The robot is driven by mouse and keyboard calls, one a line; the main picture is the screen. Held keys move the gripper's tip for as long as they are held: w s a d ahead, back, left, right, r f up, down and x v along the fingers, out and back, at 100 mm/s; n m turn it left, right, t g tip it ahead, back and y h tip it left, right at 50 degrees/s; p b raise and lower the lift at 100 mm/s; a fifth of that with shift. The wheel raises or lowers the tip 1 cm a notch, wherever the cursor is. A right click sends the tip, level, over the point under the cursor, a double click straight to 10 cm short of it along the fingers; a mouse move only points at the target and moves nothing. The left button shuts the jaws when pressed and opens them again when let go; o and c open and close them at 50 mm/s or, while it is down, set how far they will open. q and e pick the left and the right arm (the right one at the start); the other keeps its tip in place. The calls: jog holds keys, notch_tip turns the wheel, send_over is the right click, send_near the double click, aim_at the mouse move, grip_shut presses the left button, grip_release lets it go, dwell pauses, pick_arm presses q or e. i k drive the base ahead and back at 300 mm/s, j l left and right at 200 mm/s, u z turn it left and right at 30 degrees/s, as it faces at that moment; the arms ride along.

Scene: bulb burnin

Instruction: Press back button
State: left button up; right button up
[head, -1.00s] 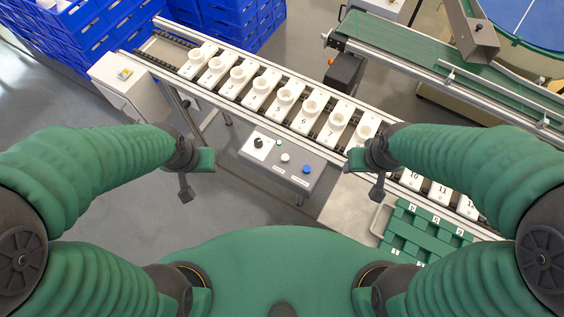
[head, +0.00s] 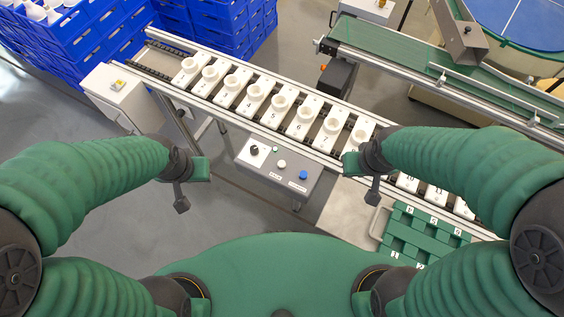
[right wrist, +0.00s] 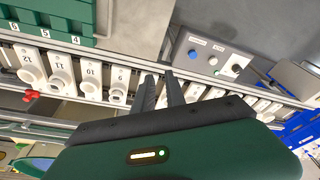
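A grey control box (head: 279,179) stands in front of the conveyor, between my two arms. Its top has a black knob (head: 254,150) on a white plate, a small green button (head: 275,149), a white button (head: 282,164) and a blue button (head: 303,174). Labels beside the white and blue buttons are too small to read. My left gripper (head: 181,203) hangs left of the box, its finger opening unclear. My right gripper (head: 373,190) hangs right of the box. In the right wrist view its fingers (right wrist: 161,88) are slightly apart and empty. Neither touches the box.
The conveyor (head: 225,110) carries a row of numbered white holders with white cups. A green tray (head: 425,232) lies at the lower right. Blue crates (head: 85,45) stand at upper left, a white switch box (head: 122,95) at left. Another green conveyor (head: 410,75) is behind.

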aim_at(281, 164)
jog(key=i+j+z, duration=0.1)
jog(key=j+z, duration=0.25)
jog(key=j, duration=0.3)
jog(key=j+z, duration=0.35)
jog(key=j, duration=0.3)
jog(key=j+z, duration=0.35)
jog(key=j, duration=0.3)
